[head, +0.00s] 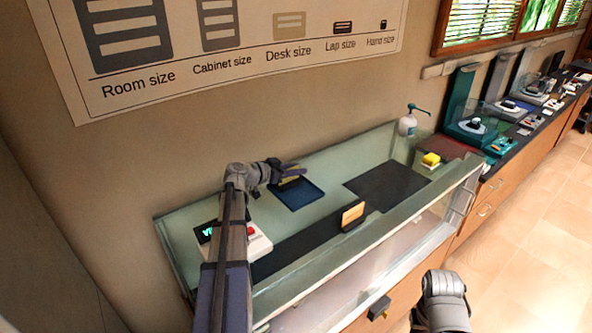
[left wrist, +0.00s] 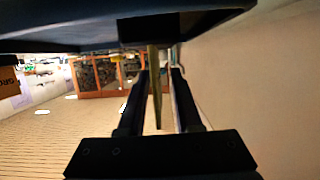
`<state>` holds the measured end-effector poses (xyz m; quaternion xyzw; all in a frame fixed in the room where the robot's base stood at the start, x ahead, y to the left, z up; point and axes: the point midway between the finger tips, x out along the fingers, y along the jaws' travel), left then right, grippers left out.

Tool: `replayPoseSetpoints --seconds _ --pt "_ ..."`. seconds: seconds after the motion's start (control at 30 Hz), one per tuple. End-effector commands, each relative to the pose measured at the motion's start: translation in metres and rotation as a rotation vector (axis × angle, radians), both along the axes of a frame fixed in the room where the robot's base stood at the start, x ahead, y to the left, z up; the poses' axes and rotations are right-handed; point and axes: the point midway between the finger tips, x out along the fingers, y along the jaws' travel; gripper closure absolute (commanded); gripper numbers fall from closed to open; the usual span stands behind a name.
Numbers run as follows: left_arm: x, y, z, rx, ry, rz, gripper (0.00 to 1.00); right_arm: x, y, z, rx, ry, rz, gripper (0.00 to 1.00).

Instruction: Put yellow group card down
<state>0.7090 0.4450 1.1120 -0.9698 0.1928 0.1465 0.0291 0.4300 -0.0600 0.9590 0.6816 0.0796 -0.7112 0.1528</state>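The yellow card (left wrist: 157,90) shows edge-on in the left wrist view, between the two fingers of my left gripper (left wrist: 159,72). That view looks upside down. The card stands by a black block (left wrist: 175,27) on a dark blue surface (left wrist: 60,38), probably the tray. In the head view my left gripper (head: 291,172) is over the rear of the dark blue tray (head: 297,197) in the glass case, partly hiding the card (head: 290,182). The fingers look apart, with a gap beside the card. My right forearm shows at the bottom right; its gripper does not.
An orange card in a black stand (head: 353,215) is at the case's front. A dark mat (head: 388,186), a yellow block (head: 431,159), a pump bottle (head: 408,121) and a white device (head: 251,242) are also there. Glass walls edge the case.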

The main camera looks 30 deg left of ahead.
Motion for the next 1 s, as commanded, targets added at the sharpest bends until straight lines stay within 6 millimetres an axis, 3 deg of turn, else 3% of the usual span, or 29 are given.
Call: replayPoseSetpoints --seconds 0.3,0.7,1.0 --pt "-0.001 0.0 0.006 0.0 0.0 0.0 0.67 0.0 0.0 0.006 0.0 0.0 0.0 0.5" --pt "-0.071 0.028 0.029 -0.001 -0.001 0.004 0.67 0.0 0.0 0.029 0.0 0.0 0.001 0.5" --pt "-0.102 0.042 0.038 0.0 0.0 0.002 0.67 0.0 0.0 0.038 0.0 0.0 0.001 0.5"
